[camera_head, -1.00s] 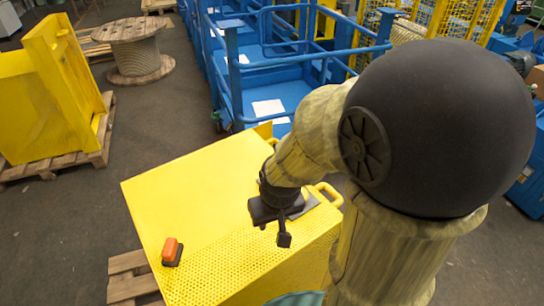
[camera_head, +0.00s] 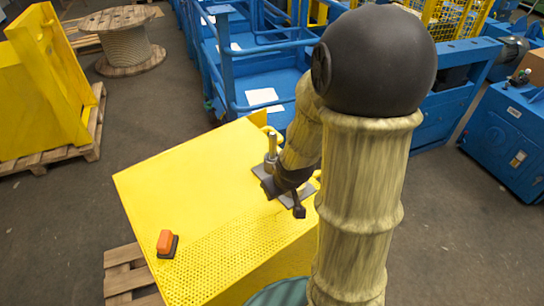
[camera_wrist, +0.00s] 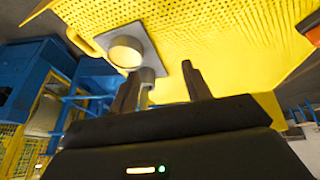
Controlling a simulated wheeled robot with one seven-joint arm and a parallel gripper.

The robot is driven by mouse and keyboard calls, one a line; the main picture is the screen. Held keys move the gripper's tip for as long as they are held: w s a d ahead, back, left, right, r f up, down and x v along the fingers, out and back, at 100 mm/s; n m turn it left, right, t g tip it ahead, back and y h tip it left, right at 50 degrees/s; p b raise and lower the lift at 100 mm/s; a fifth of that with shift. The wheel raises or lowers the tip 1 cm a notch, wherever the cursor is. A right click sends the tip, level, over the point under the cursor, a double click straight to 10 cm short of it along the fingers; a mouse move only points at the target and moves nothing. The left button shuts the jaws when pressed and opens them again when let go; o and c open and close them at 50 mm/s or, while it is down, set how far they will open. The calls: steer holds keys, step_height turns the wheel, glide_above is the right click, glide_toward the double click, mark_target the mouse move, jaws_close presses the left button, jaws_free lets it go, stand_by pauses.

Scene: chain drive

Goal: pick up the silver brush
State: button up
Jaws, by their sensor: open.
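On the yellow perforated box top lies a grey plate (camera_head: 266,171) with an upright silver post (camera_head: 271,146). I take this post to be the silver brush, though its bristles cannot be made out. In the wrist view the pale round top of a silver cylinder (camera_wrist: 126,52) stands on the plate, with a second cylindrical part (camera_wrist: 148,74) just beyond. My gripper (camera_head: 270,187) is beside the plate on its near side. In the wrist view my gripper (camera_wrist: 160,86) has its two fingers apart. The second part shows near the left finger; whether they touch cannot be told.
An orange-and-black block (camera_head: 166,243) lies on the left of the yellow box (camera_head: 190,185). The box has a handle near the plate. A blue railed frame (camera_head: 262,75) stands behind. The box top's left half is mostly clear.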

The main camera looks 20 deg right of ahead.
steer(key=w+d+f+n+t+y+b, duration=0.2)
steer(key=w+d+f+t+y, duration=0.1)
steer(key=w+d+f+t, duration=0.3)
steer(key=s+d+r+t+y+b, duration=0.1)
steer(key=d+r+t+y+b, duration=0.1)
steer(key=d+r+t, duration=0.2)
steer(key=shift+s+d+m+t, duration=0.2)
steer(key=shift+d+m+t, duration=0.2)
steer(key=shift+t, duration=0.8)
steer(key=p, duration=0.3)
glide_toward(275, 141)
steer(key=x, duration=0.5)
steer(key=shift+r, duration=0.2)
steer(key=shift+w+a+f, duration=0.15)
steer(key=shift+w, duration=0.35)
